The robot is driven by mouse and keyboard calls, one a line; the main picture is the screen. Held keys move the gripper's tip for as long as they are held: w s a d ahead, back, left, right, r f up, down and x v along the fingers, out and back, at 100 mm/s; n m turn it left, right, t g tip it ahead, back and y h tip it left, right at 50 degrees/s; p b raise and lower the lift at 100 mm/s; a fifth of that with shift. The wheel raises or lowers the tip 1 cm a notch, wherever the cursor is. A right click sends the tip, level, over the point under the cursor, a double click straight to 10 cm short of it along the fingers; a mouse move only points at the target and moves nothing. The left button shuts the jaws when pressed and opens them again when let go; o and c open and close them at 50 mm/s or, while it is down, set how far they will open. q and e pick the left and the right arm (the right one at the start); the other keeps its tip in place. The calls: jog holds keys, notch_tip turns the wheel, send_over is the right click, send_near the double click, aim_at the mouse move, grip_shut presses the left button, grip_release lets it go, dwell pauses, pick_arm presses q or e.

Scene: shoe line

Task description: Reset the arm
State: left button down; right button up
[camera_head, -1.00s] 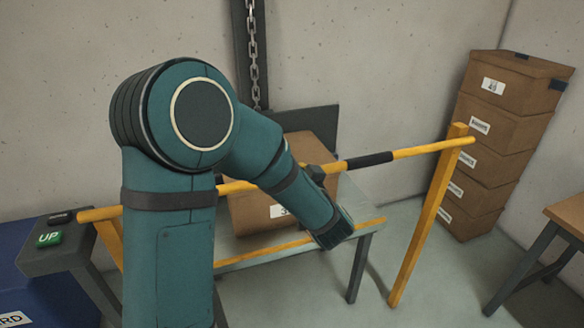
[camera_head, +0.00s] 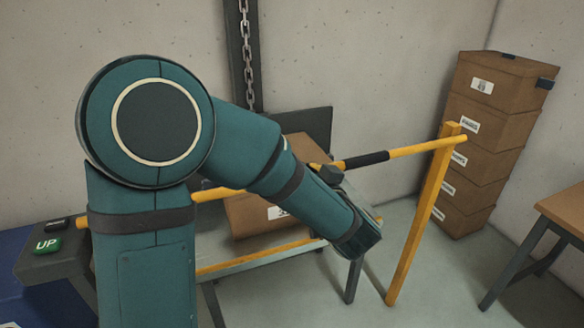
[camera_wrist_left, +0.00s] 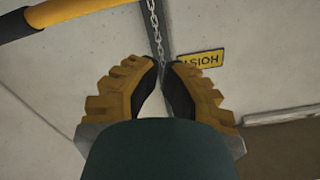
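My left arm (camera_head: 245,155) is a teal arm that fills the left and middle of the head view. It is bent at a large round joint and slopes down to the right, in front of the yellow bar. My right gripper is not in view.
A yellow bar (camera_head: 412,149) with a black sleeve crosses before a cardboard box (camera_head: 250,215) on a table. A yellow post (camera_head: 425,220) stands at right. Boxes (camera_head: 485,130) are stacked behind. A green UP button (camera_head: 47,245) is at left.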

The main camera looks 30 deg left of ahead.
pick_arm(q)
jog(key=shift+v, duration=2.3)
